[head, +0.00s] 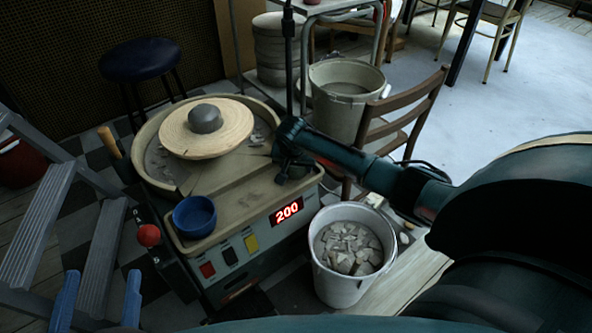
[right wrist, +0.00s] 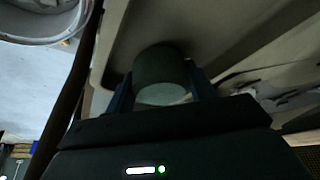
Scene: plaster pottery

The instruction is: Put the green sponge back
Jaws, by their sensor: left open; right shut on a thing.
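My right gripper (head: 284,176) is over the right part of the wheel's splash tray (head: 240,185). In the right wrist view it is shut on the green sponge (right wrist: 160,76), a dark rounded block between the two fingers. In the head view I cannot make out the sponge behind the dark gripper. The sponge is close to the tray's surface; I cannot tell whether it touches. My left gripper (head: 103,274) is open and empty at the lower left, with its two blue fingers wide apart.
A grey clay lump (head: 205,118) sits on the round wheel bat (head: 235,135). A blue bowl (head: 194,216) stands on the tray's front corner. A bucket of clay scraps (head: 345,285) stands on the floor at right. A stepladder (head: 40,220) is at left, a wooden chair (head: 405,115) behind.

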